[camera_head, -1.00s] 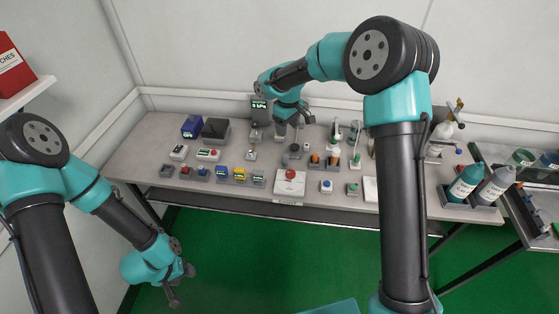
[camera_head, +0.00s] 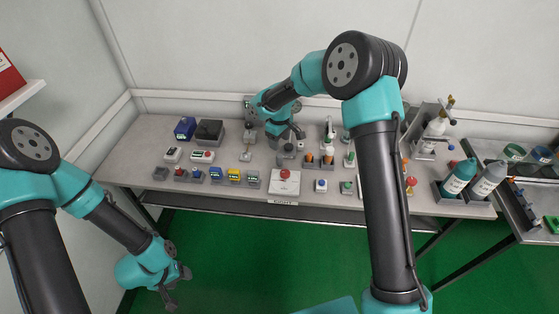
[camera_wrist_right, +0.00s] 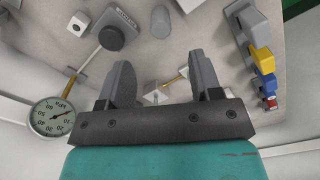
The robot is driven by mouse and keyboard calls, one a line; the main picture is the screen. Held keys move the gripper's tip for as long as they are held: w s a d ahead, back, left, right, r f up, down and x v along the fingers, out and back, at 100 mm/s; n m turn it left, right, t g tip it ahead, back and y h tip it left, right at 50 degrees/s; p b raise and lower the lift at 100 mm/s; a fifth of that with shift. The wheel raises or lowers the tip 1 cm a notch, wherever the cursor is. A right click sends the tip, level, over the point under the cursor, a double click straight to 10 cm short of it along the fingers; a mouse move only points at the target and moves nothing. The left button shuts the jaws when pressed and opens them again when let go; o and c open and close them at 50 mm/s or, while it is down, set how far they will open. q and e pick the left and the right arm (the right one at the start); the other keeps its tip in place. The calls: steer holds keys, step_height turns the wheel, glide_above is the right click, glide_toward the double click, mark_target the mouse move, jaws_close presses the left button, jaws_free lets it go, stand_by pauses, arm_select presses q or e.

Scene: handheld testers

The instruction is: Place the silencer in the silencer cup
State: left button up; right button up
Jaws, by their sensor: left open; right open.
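My right gripper (camera_head: 287,138) is over the middle of the table, open and empty. In the right wrist view its two fingers (camera_wrist_right: 160,68) are spread, with bare tabletop and small parts beyond them. A grey cylinder (camera_wrist_right: 160,20) stands ahead of the fingers, apart from them; it may be the silencer. My left gripper (camera_head: 173,298) is open and empty, low over the green floor, away from the table.
A pressure gauge (camera_wrist_right: 52,117) is left of the fingers in the wrist view. A row of blue and yellow testers (camera_head: 233,176) and a red-button box (camera_head: 285,181) line the table front. Bottles (camera_head: 459,178) stand at the right. My right forearm hides part of the table.

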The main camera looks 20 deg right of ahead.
mark_target(279, 156)
steer(key=shift+f, duration=2.1)
steer(key=shift+f, duration=2.65)
steer(key=c, duration=1)
step_height(279, 156, up, 10)
steer(key=shift+r, duration=0.1)
